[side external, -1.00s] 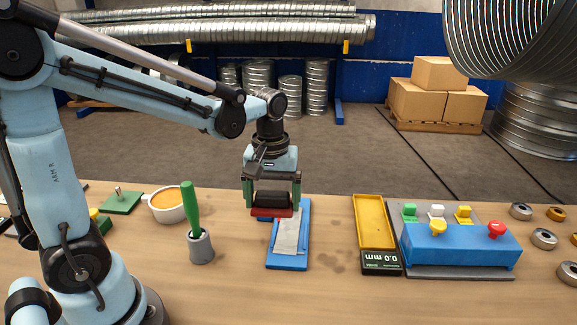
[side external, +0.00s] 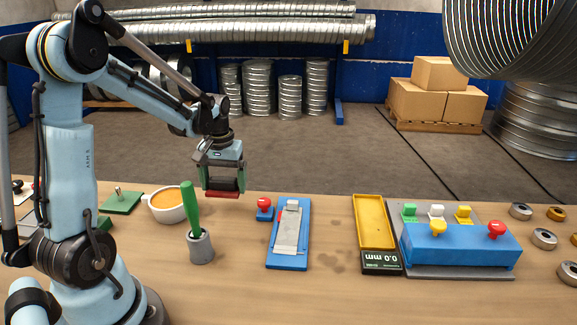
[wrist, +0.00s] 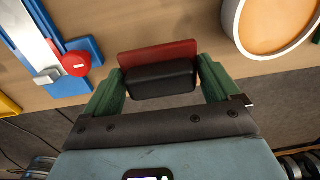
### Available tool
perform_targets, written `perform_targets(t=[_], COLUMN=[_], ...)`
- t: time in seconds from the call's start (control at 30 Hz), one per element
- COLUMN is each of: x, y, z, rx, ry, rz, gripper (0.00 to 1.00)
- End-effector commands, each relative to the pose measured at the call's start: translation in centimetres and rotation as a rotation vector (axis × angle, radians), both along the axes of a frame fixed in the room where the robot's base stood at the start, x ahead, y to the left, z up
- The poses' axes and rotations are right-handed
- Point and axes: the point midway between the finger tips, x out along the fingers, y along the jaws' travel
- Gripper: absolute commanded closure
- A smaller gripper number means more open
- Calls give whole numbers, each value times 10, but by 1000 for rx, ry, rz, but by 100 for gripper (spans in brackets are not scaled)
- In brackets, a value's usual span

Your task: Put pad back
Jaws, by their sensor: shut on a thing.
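My gripper (side external: 223,184) is shut on the pad, a black block with a red plate beneath it (side external: 222,194). The pad hangs above the back edge of the table, between the orange-filled cup and the blue tray. In the wrist view the pad (wrist: 160,80) sits between the green fingers of my gripper (wrist: 160,84), its red plate facing the table. The blue tray (side external: 302,255) lies on the table to the right, with a grey-white strip (side external: 289,233) on it.
A red knob on a blue block (side external: 264,206) adjoins the tray's left side. A white cup (side external: 167,205) and a green-handled tool in a grey holder (side external: 200,246) stand at left. A yellow tray (side external: 373,222) and blue button box (side external: 460,247) are at right.

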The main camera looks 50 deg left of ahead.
Motion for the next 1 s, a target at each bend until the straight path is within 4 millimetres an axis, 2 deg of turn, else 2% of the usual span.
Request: perform_targets(t=[0.17, 0.53, 0.97, 1.0], x=[-1, -1, -1, -1], y=[14, 15, 14, 14], z=[-9, -47, -52, -52], rx=[0, 0, 0, 0], ry=[0, 0, 0, 0], rz=[0, -1, 0, 0], gripper=[43, 43, 43, 7])
